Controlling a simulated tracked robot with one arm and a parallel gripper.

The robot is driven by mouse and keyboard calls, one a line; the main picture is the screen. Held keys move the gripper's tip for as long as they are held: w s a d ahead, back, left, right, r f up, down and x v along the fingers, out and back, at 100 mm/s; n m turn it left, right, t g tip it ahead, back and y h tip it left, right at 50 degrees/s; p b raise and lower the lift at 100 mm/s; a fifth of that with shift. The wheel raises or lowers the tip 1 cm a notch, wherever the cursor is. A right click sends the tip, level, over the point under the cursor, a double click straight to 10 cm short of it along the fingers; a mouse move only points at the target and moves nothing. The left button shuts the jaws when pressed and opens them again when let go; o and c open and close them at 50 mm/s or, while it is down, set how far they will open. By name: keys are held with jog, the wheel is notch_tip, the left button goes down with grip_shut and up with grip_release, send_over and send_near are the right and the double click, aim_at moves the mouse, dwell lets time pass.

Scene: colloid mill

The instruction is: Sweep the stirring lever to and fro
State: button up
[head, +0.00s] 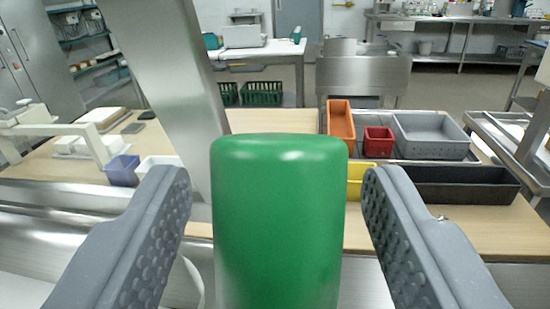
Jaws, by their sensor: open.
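A green rounded cylinder (278,225), which looks like the grip of the stirring lever, stands upright in the middle of the head view, close to the camera. Its lower end runs out of the picture. My gripper (280,190) is open, with one grey studded finger on each side of the green grip. A gap shows between each finger and the grip, so neither finger appears to touch it. The rest of the lever and what it joins are hidden.
A slanted steel post (172,85) rises left of the grip. Behind is a wooden bench (270,121) with an orange bin (341,122), a red bin (378,141), a grey tray (430,135), a black tray (455,185) and a yellow bin (356,181). A blue bin (122,170) stands left.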

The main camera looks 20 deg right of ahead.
jog(key=shift+w+d, duration=0.15)
jog(key=shift+w, duration=0.2)
grip_shut()
